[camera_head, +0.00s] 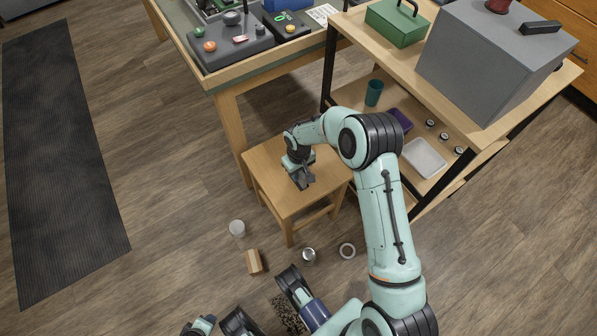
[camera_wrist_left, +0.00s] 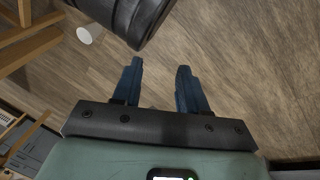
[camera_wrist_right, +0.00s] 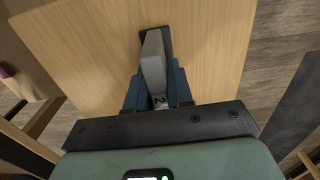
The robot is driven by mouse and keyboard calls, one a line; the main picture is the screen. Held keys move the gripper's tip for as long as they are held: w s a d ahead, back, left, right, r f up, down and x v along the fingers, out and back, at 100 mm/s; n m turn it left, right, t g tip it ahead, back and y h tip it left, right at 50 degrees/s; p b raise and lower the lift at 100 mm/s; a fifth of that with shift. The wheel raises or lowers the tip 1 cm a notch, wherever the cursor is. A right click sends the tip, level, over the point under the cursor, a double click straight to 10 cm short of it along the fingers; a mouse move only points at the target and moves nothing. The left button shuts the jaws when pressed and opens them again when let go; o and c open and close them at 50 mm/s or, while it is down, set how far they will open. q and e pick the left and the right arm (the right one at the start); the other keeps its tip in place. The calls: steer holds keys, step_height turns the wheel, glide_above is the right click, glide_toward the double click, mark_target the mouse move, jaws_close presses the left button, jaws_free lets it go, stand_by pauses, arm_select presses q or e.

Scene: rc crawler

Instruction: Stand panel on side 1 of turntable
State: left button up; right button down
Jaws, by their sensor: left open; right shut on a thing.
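My right gripper (camera_head: 303,180) is low over the wooden stool (camera_head: 270,180) in the head view. In the right wrist view the right gripper (camera_wrist_right: 156,80) is shut on a narrow grey panel (camera_wrist_right: 153,62) with a dark mark like a 2 near the fingers. The panel shows nearly edge-on above the stool top (camera_wrist_right: 90,45); I cannot tell whether it touches it. A dark patch lies beside its far end. My left gripper (camera_wrist_left: 158,67) is open and empty over the floor in the left wrist view. I cannot make out a turntable.
A bench (camera_head: 222,82) with a grey button box (camera_head: 230,47) stands behind the stool. A shelf unit (camera_head: 352,27) with a green toolbox (camera_head: 397,24) and big grey box (camera_head: 480,60) stands right.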

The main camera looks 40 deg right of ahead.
steer(key=shift+f, duration=0.15)
steer(key=c, duration=1)
jaws_free()
